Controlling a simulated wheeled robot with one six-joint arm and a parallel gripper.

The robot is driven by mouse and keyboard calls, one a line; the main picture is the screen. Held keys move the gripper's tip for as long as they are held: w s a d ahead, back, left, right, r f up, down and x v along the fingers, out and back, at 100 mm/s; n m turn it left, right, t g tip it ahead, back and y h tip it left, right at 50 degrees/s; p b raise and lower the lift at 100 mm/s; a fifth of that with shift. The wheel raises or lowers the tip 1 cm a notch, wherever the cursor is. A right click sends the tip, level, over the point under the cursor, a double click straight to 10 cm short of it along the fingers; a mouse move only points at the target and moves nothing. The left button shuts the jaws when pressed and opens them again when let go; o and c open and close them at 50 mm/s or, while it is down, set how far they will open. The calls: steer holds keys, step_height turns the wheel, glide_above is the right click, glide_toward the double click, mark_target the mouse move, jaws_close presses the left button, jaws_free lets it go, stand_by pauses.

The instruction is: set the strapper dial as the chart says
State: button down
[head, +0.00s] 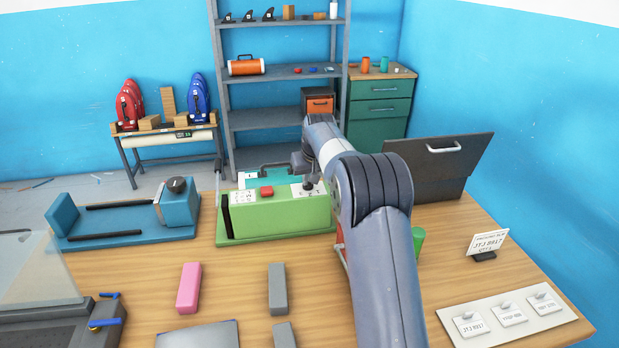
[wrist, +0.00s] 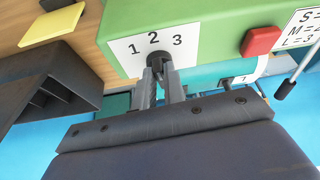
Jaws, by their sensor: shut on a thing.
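The strapper is a green box (head: 285,212) on the wooden table; its side also fills the top of the wrist view (wrist: 200,22). The dark dial (wrist: 158,57) sits at a white plate numbered 1, 2, 3 (wrist: 135,47). My gripper (wrist: 160,72) is shut on the dial, its fingers on either side. In the head view my gripper (head: 308,181) is at the strapper's right end, partly behind my arm. The dial's pointer cannot be made out. The white chart (wrist: 303,30) has lines beginning S, M and L; it is cut off by the frame edge.
A red button (head: 266,191) lies between chart and dial. A blue device with a black knob (head: 177,185) stands to the left. Pink (head: 189,288) and grey (head: 277,288) blocks lie in front. A dark open box (head: 440,170) and sign (head: 487,242) are to the right.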

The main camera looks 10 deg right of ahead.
steer(key=m+h+p, duration=0.1)
steer(key=m, duration=0.1)
steer(key=m+p, duration=0.1)
steer(key=m, duration=0.1)
steer(key=shift+a+r+m+h, duration=0.1)
steer(key=shift+a+m+h, duration=0.3)
steer(key=m+p, duration=0.1)
steer(key=m+h, duration=0.1)
steer(key=m, duration=0.1)
steer(key=m+g+p, duration=0.1)
steer(key=m, duration=0.1)
steer(key=shift+w+a+h+p, duration=0.25)
steer(key=shift+h+p, duration=0.1)
steer(key=shift+h, duration=0.05)
steer(key=shift+m, duration=0.3)
steer(key=c, duration=1.5)
jaws_free()
steer(key=b+v, duration=0.1)
steer(key=v, duration=0.9)
steer(key=shift+a+r, duration=0.15)
steer(key=shift+r, duration=0.15)
